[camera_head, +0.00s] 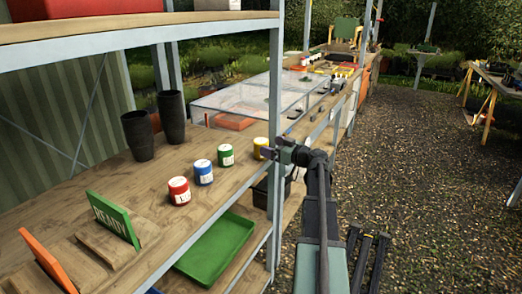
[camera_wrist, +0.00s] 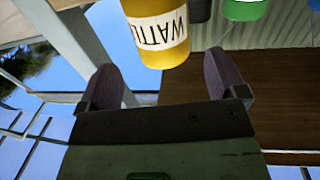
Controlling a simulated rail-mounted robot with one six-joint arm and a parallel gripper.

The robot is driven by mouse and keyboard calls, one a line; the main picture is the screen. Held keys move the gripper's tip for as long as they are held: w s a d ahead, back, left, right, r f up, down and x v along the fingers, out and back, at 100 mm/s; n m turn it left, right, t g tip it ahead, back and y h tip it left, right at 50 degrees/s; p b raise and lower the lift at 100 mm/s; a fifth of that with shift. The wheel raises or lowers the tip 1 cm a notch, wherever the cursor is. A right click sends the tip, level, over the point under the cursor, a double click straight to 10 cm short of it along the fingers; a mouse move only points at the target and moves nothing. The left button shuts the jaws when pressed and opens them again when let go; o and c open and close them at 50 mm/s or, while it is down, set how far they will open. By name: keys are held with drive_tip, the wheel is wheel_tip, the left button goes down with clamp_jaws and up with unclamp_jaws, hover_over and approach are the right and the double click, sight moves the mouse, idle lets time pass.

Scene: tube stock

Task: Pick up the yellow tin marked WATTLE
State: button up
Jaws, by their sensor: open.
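The yellow tin marked WATTLE (camera_wrist: 158,30) is at the top of the wrist view, its white label upside down in the picture. In the head view the yellow tin (camera_head: 260,146) stands at the right end of the shelf's tin row, partly hidden by the grey post and my gripper. My gripper (camera_head: 268,153) is beside it at the shelf's edge. In the wrist view my gripper (camera_wrist: 161,64) is open and empty. The tin appears between the fingers sideways, just beyond their tips; I cannot tell whether they touch.
Green (camera_head: 225,155), blue (camera_head: 203,172) and red (camera_head: 179,190) tins stand left of the yellow one. The grey post (camera_head: 276,105) is very close to my gripper. Black pots (camera_head: 137,136) stand behind, and a green READY sign (camera_head: 114,221) is at front left.

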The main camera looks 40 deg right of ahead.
sight(261, 140)
drive_tip(key=x, duration=0.5)
drive_tip(key=shift+w+a, duration=0.1)
drive_tip(key=shift+a, duration=0.1)
drive_tip(key=c, duration=1.1)
wheel_tip(261, 140, up, 20)
drive_tip(key=p, duration=2)
